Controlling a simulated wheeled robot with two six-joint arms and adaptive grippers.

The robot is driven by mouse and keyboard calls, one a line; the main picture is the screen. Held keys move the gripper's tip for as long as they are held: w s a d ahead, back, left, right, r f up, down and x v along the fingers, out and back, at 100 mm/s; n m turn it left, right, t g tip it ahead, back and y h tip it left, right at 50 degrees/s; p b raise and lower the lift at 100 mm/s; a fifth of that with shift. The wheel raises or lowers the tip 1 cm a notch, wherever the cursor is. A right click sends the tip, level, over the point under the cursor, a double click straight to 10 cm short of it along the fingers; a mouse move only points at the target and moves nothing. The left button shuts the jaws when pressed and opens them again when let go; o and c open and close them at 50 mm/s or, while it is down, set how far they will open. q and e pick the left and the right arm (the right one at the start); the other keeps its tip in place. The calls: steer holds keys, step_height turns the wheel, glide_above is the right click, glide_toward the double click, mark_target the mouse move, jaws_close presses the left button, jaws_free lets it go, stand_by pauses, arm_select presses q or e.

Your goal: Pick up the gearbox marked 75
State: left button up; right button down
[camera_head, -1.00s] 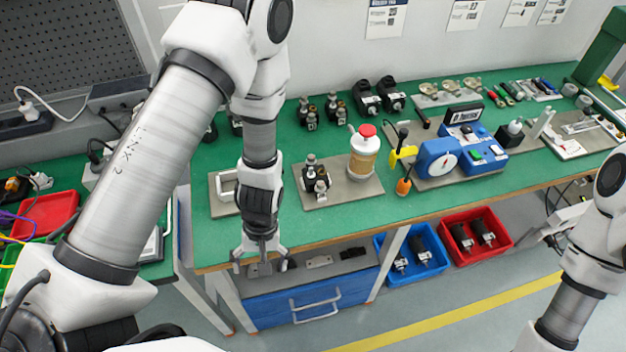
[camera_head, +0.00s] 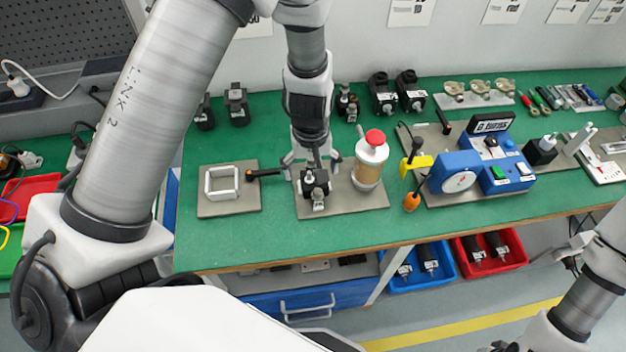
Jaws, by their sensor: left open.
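Several dark gearbox-like units stand along the back of the green bench, with pale labels too small to read, so I cannot tell which is marked 75. Two are at the left, one (camera_head: 204,113) and another (camera_head: 237,104). Two more stand right of my left arm, one (camera_head: 382,94) and another (camera_head: 410,91). My left gripper (camera_head: 312,169) is open, pointing down over a black-and-silver fitting (camera_head: 318,192) on a grey plate. Its fingers are near the fitting's top; I cannot tell whether they touch it. My right gripper is out of view.
A blue device (camera_head: 495,165) stands farther right. Blue (camera_head: 432,271) and red (camera_head: 510,255) bins sit below. The bench front (camera_head: 300,240) is clear.

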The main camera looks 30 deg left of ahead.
mark_target(313, 181)
arm_select(q)
steer(key=w+f, duration=0.1)
steer(key=f, duration=0.1)
steer(key=w+f, duration=0.1)
steer(key=f, duration=0.1)
steer(key=shift+w+f, duration=0.1)
steer(key=shift+w, duration=0.1)
steer(key=shift+s+r, duration=0.3)
steer(key=shift+s, duration=0.05)
steer(key=shift+c, duration=1.4)
steer(key=shift+s+r, duration=0.15)
steer(key=shift+s, duration=0.05)
steer(key=c, duration=0.6)
jaws_close()
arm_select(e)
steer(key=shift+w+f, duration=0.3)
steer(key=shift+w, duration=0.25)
arm_select(q)
steer(key=shift+s, duration=0.1)
